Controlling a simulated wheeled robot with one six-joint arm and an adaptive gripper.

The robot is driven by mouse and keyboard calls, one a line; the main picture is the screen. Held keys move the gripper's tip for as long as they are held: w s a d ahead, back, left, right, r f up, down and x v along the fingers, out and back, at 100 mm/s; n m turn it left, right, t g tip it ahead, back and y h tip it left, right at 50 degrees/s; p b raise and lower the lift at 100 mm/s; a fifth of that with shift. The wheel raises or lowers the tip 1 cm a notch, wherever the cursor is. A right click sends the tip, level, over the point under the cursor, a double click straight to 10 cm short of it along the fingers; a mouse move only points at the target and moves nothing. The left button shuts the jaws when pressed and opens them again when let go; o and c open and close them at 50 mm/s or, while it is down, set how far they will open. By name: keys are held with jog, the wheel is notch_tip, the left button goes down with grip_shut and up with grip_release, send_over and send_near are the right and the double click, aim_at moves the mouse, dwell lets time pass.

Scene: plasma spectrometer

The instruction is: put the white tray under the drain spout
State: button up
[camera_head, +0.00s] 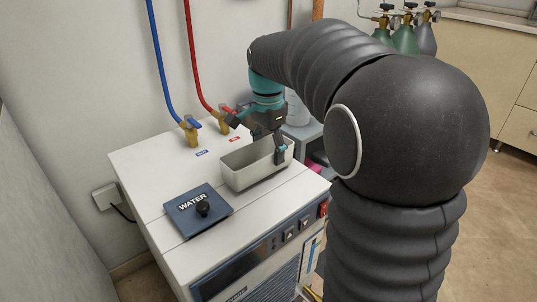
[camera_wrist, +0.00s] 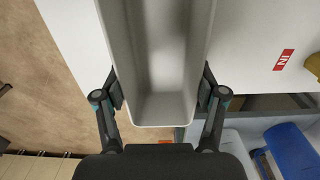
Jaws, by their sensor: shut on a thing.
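The white tray (camera_head: 237,172) is an open rectangular box on or just above the white top of the chiller cabinet, behind the WATER lid; I cannot tell whether it touches the top. My gripper (camera_head: 270,150) is shut on the tray near its right end in the head view. In the wrist view my gripper (camera_wrist: 162,100) has one finger against each long side of the tray (camera_wrist: 165,108), near one end. The tray looks empty in its visible part.
The cabinet top (camera_head: 150,165) carries a blue WATER lid (camera_head: 198,208) with a black knob. Brass valves with a blue handle (camera_head: 190,130) and a red handle (camera_head: 224,117) stand behind the tray. Gas cylinders (camera_head: 405,38) stand at the back right. Floor (camera_head: 490,200) is open at right.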

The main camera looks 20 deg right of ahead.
jog(key=shift+f, duration=0.65)
jog(key=shift+f, duration=0.1)
jog(key=o, duration=1.3)
